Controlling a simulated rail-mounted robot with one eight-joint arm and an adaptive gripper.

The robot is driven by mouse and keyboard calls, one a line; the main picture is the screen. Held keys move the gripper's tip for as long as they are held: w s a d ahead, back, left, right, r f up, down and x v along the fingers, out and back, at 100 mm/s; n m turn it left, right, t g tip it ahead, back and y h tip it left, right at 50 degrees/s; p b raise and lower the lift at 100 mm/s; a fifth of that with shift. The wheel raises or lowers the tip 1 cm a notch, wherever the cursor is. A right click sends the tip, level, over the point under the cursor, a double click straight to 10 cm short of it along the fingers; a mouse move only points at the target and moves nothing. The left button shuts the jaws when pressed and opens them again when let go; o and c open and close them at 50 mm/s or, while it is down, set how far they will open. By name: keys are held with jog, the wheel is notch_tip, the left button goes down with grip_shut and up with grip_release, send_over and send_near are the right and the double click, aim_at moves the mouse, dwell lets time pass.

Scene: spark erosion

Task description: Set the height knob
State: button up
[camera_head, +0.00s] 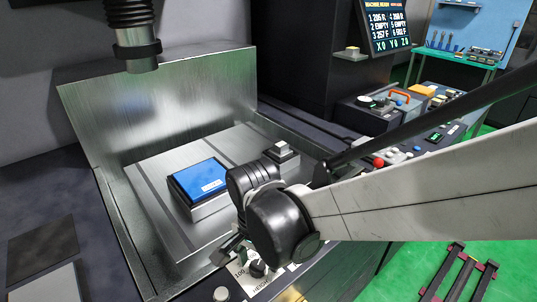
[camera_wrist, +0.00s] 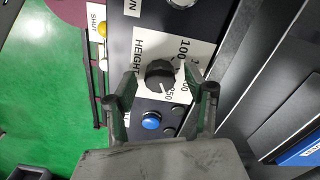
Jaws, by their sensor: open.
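The height knob (camera_wrist: 160,75) is a black round knob on a white plate (camera_wrist: 143,62) marked HEIGHT, with numbers partly hidden. A pale mark on it appears to point to the lower right of the wrist view. In the head view the knob (camera_head: 257,269) sits on the front panel just below my gripper (camera_head: 234,250). In the wrist view my gripper (camera_wrist: 160,98) is open, with one finger to each side and slightly below the knob. I see a gap on both sides. I cannot tell how far the fingertips stand above the panel.
A blue button (camera_wrist: 151,121) and dark buttons lie close below the knob. A yellow button (camera_wrist: 102,29) is at the upper left. In the head view a metal tank (camera_head: 130,215) holds a blue block (camera_head: 198,178). A screen (camera_head: 388,25) stands at the back.

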jog(key=c, duration=1.1)
jog(key=shift+c, duration=0.2)
jog(key=n+b, duration=0.1)
jog(key=n, duration=0.3)
jog(key=shift+f, duration=0.1)
jog(key=n, duration=0.3)
jog(key=shift+n+b, duration=0.3)
jog(key=shift+b, duration=0.05)
jog(key=n, duration=0.4)
jog(key=shift+b, duration=0.3)
jog(key=shift+n, duration=2)
